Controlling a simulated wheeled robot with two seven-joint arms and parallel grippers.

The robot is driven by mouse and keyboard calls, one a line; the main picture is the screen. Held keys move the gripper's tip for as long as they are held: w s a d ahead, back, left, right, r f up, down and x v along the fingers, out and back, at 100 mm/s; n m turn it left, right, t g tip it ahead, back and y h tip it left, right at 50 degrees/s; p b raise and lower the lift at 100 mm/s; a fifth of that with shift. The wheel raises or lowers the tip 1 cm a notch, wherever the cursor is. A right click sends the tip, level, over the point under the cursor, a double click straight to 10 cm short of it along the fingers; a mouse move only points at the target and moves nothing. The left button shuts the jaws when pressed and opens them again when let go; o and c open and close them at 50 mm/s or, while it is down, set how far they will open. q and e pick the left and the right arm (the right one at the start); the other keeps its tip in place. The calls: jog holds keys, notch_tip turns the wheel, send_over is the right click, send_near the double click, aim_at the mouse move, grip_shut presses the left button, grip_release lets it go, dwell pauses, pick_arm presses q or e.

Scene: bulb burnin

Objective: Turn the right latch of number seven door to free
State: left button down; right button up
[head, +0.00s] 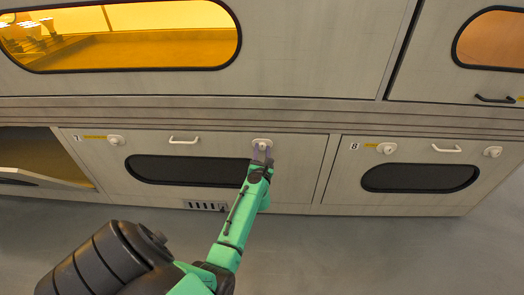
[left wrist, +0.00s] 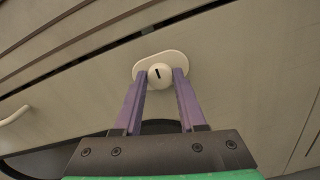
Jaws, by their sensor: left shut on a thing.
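The number seven door (head: 110,165) is the lower panel with a dark oval window, marked 7 at its upper left. Its right latch (head: 262,142) is a white round knob on an oval plate; it also shows in the left wrist view (left wrist: 160,74), with a dark slot mark that stands near upright, tilted slightly. My left gripper (head: 262,154) is at this latch, and in the left wrist view its two purple fingers (left wrist: 160,84) stand on either side of the knob, shut on it. The door's left latch (head: 115,140) is a similar white knob. My right gripper is not in view.
A white handle (head: 184,140) sits between the two latches of door seven. Door eight (head: 340,185) is to the right, with its own latches and handle. An open compartment (head: 40,150) is at the left. Upper doors with amber windows (head: 120,40) are above. Grey floor (head: 340,245) lies below.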

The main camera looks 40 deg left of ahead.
pick_arm(q)
jog(key=shift+m, duration=0.5)
jog(key=shift+m+p, duration=0.7)
jog(key=shift+m, duration=0.5)
jog(key=m+p, duration=0.1)
jog(key=m, duration=0.1)
jog(key=shift+m, duration=0.3)
jog(key=m, duration=0.2)
jog(key=shift+m+p, duration=0.4)
jog(key=m+p, duration=0.1)
jog(key=m, duration=0.3)
jog(key=shift+m, duration=0.3)
jog(key=shift+f+m+p, duration=0.15)
jog(key=shift+m+p, duration=0.45)
jog(key=shift+m, duration=1.5)
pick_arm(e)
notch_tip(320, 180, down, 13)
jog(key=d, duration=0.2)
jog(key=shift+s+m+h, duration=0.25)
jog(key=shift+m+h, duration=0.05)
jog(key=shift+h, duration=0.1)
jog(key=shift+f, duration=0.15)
